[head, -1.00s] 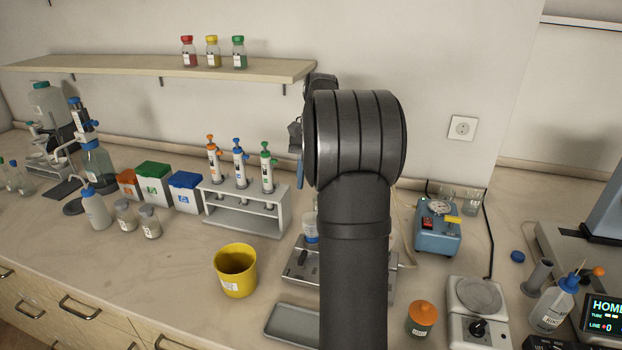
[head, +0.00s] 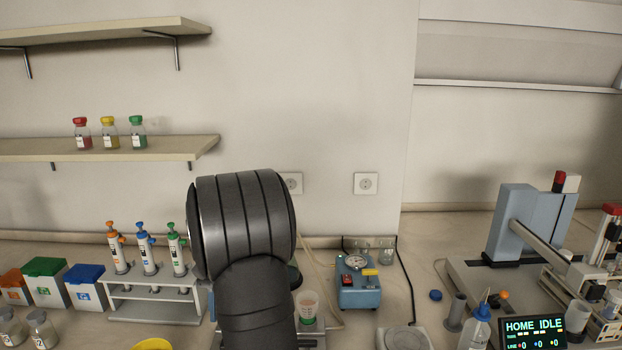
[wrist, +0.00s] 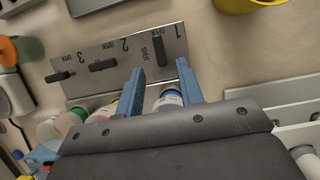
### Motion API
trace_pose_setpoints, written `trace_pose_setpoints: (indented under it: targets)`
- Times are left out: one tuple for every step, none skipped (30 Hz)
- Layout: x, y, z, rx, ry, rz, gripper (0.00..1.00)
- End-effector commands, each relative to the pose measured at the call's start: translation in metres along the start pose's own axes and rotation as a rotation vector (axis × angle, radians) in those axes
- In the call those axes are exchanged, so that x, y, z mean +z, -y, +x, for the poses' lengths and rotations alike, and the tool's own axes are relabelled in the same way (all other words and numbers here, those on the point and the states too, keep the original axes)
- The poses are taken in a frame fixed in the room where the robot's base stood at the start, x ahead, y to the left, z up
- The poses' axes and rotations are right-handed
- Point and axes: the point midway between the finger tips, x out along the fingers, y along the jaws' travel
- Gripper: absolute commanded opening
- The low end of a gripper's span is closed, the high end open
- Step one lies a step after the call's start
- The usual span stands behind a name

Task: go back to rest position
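My gripper shows in the wrist view (wrist: 163,84) as two blue fingers spread apart, with no object held between the tips. Below it is a metal valve panel (wrist: 100,66) marked 1, 2 and 3 with OPEN and SHUT labels and dark levers. A bottle with a blue ring (wrist: 168,99) shows in the gap between the fingers, near the panel edge; I cannot tell how far below them it is. In the head view my arm's dark links hide the gripper and most of the panel.
A white rack (head: 150,305) with several pipettes stands left of my arm. A blue pump (head: 358,290) stands to the right. A yellow bucket (wrist: 240,4) is at the wrist view's top edge. A shelf with three vials (head: 110,148) is on the wall. The instrument display (head: 533,332) reads HOME IDLE.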

Motion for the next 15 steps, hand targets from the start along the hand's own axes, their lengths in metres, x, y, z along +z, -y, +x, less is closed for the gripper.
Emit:
trace_pose_setpoints:
  targets:
    - [0.001, 0.000, 0.010, 0.001, 0.003, 0.000, 0.35]
    - [0.001, 0.000, 0.015, 0.001, 0.003, 0.000, 0.35]
    - [0.001, 0.000, 0.021, 0.001, 0.003, 0.000, 0.35]
    - [0.001, 0.000, 0.026, 0.001, 0.003, 0.000, 0.35]
    - [0.001, 0.000, 0.029, 0.001, 0.003, 0.000, 0.35]
    - [0.001, 0.000, 0.034, 0.001, 0.002, 0.000, 0.35]
    - [0.001, 0.000, 0.038, 0.001, 0.002, 0.000, 0.35]
    - [0.001, 0.000, 0.040, 0.001, 0.002, 0.000, 0.35]
    - [0.000, 0.000, 0.043, 0.000, 0.001, 0.000, 0.35]
    - [0.000, 0.000, 0.045, 0.000, 0.001, 0.000, 0.35]
    - [0.000, 0.000, 0.047, 0.000, 0.001, 0.000, 0.35]
    - [0.000, 0.000, 0.048, 0.000, 0.001, 0.000, 0.35]
    - [0.000, 0.000, 0.049, 0.000, 0.001, 0.000, 0.35]
    - [0.000, 0.000, 0.050, 0.000, 0.001, 0.000, 0.35]
    - [0.000, 0.000, 0.050, 0.000, 0.001, 0.000, 0.35]
